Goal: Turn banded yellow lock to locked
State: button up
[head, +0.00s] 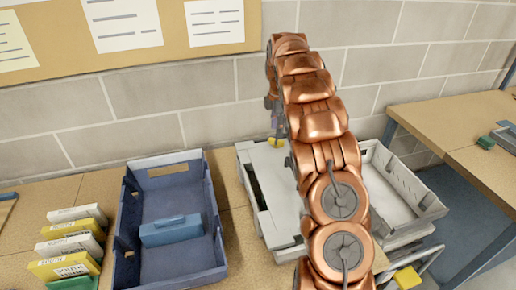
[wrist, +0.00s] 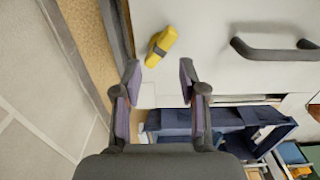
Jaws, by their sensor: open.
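The yellow lock (wrist: 161,46) is a small yellow knob with a dark band across it. In the wrist view it sits on a pale panel (wrist: 215,75), near its edge and just beyond my fingertips. It lies at a slant. My gripper (wrist: 158,80) is open and empty, with its two fingers apart and the lock ahead of the gap between them. In the head view a small yellow piece (head: 275,141) shows at the back of the pale cabinet top (head: 275,180), just below my gripper, which is largely hidden behind my copper arm.
A dark handle (wrist: 275,50) stands on the panel right of the lock. In the head view a blue bin (head: 122,250) holding a blue box (head: 170,230) stands left of the cabinet, with several small cartons (head: 70,240) further left. A block wall (head: 140,110) rises close behind.

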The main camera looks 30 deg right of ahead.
jog(key=shift+d+r+b, duration=0.1)
jog(key=shift+r+b, duration=0.3)
jog(key=shift+r, duration=1)
jog(key=s+a+r+m+p, duration=0.1)
jog(key=s+a+r+m, duration=0.3)
jog(key=s+a, duration=0.5)
jog(key=s+a+r+m+g+p, duration=0.1)
jog(key=s+a+r+m, duration=0.3)
jog(key=s+a, duration=0.4)
jog(key=shift+s+a+r+m, duration=0.2)
jog(key=shift+s+a+m, duration=0.25)
jog(key=shift+a, duration=0.3)
jog(key=shift+w, duration=0.1)
jog(key=n+t+b, duration=0.1)
jog(key=n+b, duration=0.1)
jog(key=b, duration=0.2)
send_over(277, 140)
jog(key=shift+m, duration=0.25)
jog(key=f, duration=0.8)
jog(key=shift+a, duration=0.3)
jog(key=shift+w+d+f, duration=0.1)
jog(key=shift+d+f, duration=0.2)
jog(key=shift+f+p, duration=0.95)
jog(key=shift+f, duration=2.85)
